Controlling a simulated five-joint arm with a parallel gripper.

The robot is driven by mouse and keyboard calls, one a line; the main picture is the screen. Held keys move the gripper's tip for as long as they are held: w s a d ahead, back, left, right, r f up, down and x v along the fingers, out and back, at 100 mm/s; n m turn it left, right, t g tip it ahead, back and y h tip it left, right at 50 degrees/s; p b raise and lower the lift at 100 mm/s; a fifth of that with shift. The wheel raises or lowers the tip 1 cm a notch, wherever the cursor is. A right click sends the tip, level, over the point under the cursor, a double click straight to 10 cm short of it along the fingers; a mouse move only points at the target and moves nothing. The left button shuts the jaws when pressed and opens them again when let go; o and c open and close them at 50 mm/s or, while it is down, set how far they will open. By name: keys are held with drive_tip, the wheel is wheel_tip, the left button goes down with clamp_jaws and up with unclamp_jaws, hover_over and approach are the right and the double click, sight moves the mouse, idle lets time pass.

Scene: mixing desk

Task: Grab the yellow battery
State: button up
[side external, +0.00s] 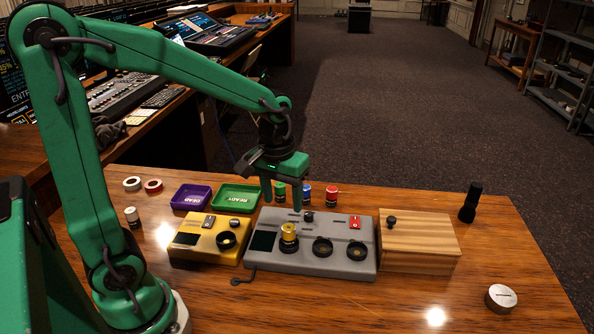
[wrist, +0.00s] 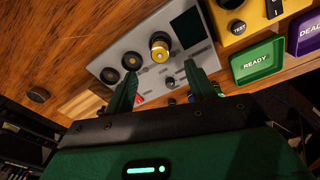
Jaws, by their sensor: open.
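The yellow battery (side external: 289,233) stands upright in the left round socket of the grey device (side external: 262,262). In the wrist view the yellow battery (wrist: 160,49) shows just beyond my fingertips. My gripper (side external: 281,200) points down over the back part of the grey device, behind the battery. In the wrist view my gripper (wrist: 160,70) is open, with nothing between its fingers. The two other round sockets of the device look empty.
Green (side external: 280,193), blue (side external: 306,194) and red (side external: 331,196) batteries stand behind the device. A yellow tester (side external: 185,255) is left of it, a wooden box (side external: 425,240) right. Green (side external: 252,206) and purple (side external: 178,203) trays lie behind the tester. The front right table is mostly clear.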

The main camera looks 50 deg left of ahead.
sight(289, 226)
drive_tip(key=shift+w+a+f+n+g, duration=0.1)
drive_tip(key=shift+w+f+n+g, duration=0.15)
drive_tip(key=shift+w+f, duration=0.35)
drive_tip(key=shift+w+f+n+g, duration=0.15)
drive_tip(key=shift+w+f+n, duration=0.1)
drive_tip(key=shift+f, duration=4.4)
clamp_jaws()
drive_tip(key=shift+r, duration=0.15)
drive_tip(key=shift+r, duration=0.8)
wheel_tip(289, 226, up, 2)
drive_tip(key=shift+r, duration=0.15)
drive_tip(key=s+d+r, duration=0.5)
drive_tip(key=d+r, duration=0.2)
drive_tip(key=d, duration=0.3)
drive_tip(key=shift+s, duration=0.4)
